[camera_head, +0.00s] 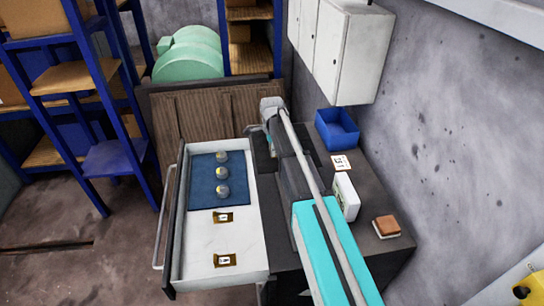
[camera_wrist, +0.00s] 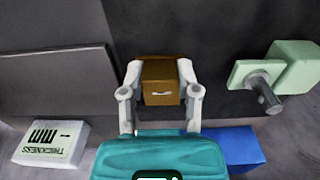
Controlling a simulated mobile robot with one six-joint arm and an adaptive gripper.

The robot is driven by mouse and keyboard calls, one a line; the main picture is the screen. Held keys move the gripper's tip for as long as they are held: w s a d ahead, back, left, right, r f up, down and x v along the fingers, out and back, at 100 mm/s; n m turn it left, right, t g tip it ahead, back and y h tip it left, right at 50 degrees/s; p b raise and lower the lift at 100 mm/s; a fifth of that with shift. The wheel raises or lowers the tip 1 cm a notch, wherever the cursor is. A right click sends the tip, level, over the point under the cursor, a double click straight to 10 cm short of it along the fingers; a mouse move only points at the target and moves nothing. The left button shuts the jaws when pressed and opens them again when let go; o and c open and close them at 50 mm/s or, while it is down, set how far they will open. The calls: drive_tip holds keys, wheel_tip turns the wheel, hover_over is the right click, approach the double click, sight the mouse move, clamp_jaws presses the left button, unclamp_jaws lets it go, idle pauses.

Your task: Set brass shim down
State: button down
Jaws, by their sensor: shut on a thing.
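In the wrist view, my gripper (camera_wrist: 160,72) is shut on the brass shim (camera_wrist: 161,88), a small brown-gold block with a pale dash mark on its face. A finger presses on each side of it. Dark surfaces lie behind the shim; I cannot tell whether it touches them. In the head view, my arm reaches over the dark bench (camera_head: 372,190), and the fingertips and held shim cannot be made out. Two brass-coloured pieces with pale marked labels, one nearer the mat (camera_head: 222,216) and one nearer the front (camera_head: 224,260), lie in the open white drawer (camera_head: 205,245).
The drawer also holds a blue mat (camera_head: 203,195) with three round pieces. A blue bin (camera_head: 338,130), a small card (camera_head: 341,162), a white box (camera_head: 346,196) and a brown block (camera_head: 386,226) stand on the bench. A green fixture (camera_wrist: 290,68) and a THICKNESS sign (camera_wrist: 50,142) flank my gripper.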

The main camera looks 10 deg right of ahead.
sight(272, 161)
drive_tip(key=shift+f, duration=0.15)
drive_tip(key=shift+w+f+b, duration=0.45)
drive_tip(key=shift+f+b, duration=0.05)
drive_tip(key=shift+b, duration=0.15)
drive_tip(key=shift+f+b, duration=1.35)
drive_tip(key=shift+f, duration=0.05)
drive_tip(key=shift+f, duration=0.1)
drive_tip(key=shift+c, duration=1.6)
unclamp_jaws()
wheel_tip(272, 161, up, 12)
drive_tip(key=p, duration=1.2)
